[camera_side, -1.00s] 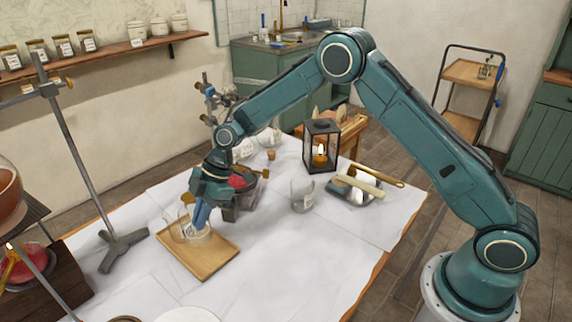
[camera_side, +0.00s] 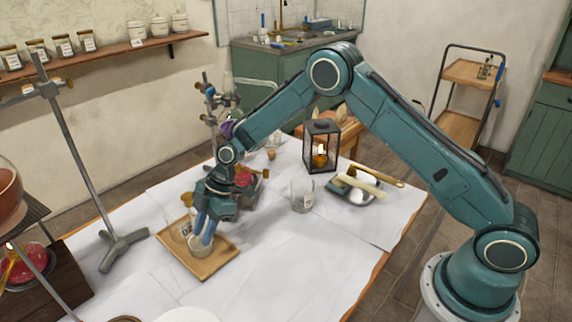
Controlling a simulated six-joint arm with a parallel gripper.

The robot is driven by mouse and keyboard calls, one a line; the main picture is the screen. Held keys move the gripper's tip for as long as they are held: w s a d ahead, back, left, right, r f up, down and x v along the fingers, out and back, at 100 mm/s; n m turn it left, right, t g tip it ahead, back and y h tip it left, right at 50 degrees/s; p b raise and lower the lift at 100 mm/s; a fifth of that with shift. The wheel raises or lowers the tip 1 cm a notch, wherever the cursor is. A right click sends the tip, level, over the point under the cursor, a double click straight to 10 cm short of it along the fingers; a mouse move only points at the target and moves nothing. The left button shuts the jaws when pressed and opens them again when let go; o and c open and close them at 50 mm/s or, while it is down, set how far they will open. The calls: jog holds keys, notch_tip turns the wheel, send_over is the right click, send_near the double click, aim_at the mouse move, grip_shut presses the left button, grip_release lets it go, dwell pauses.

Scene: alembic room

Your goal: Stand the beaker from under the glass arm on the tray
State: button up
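The wooden tray (camera_side: 222,262) lies on the white-covered table at the left. My gripper (camera_side: 204,234) points down over it, its blue fingers on a small clear beaker (camera_side: 200,249). The fingers look shut on this beaker, which appears upright. It is at or just above the tray's surface; I cannot tell whether it touches. A second glass vessel with a label (camera_side: 181,231) stands on the tray, just left of the fingers and partly hidden by them. The glass arm cannot be clearly made out behind my arm.
Another clear beaker (camera_side: 302,195) stands mid-table, near a black lantern (camera_side: 321,147) with a lit candle. A dish with tools (camera_side: 357,194) lies to its right. A metal stand (camera_side: 122,247) rises left of the tray. The table's front middle is clear.

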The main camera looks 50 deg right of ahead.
jog(key=shift+r, duration=0.1)
jog(key=v, duration=1.2)
jog(key=shift+r, duration=0.1)
dwell(0.7)
jog(key=s+d+r+m+t+h, duration=0.1)
jog(key=s+d+r+m+h, duration=0.2)
jog(key=s+r, duration=0.5)
jog(key=s+d+r+m+t, duration=0.2)
jog(key=s+d+r+m, duration=0.25)
jog(key=s+r, duration=0.4)
jog(key=s+d+m+h, duration=0.1)
jog(key=s+d+m, duration=0.2)
jog(key=s, duration=0.6)
jog(key=s+d+m+t+h, duration=0.1)
jog(key=s+d+m, duration=0.1)
jog(key=s+m, duration=0.4)
jog(key=s, duration=0.3)
jog(key=shift+s+d+r+t+h, duration=0.25)
jog(key=shift+s+d+t+h, duration=0.05)
jog(key=shift+d+h, duration=0.1)
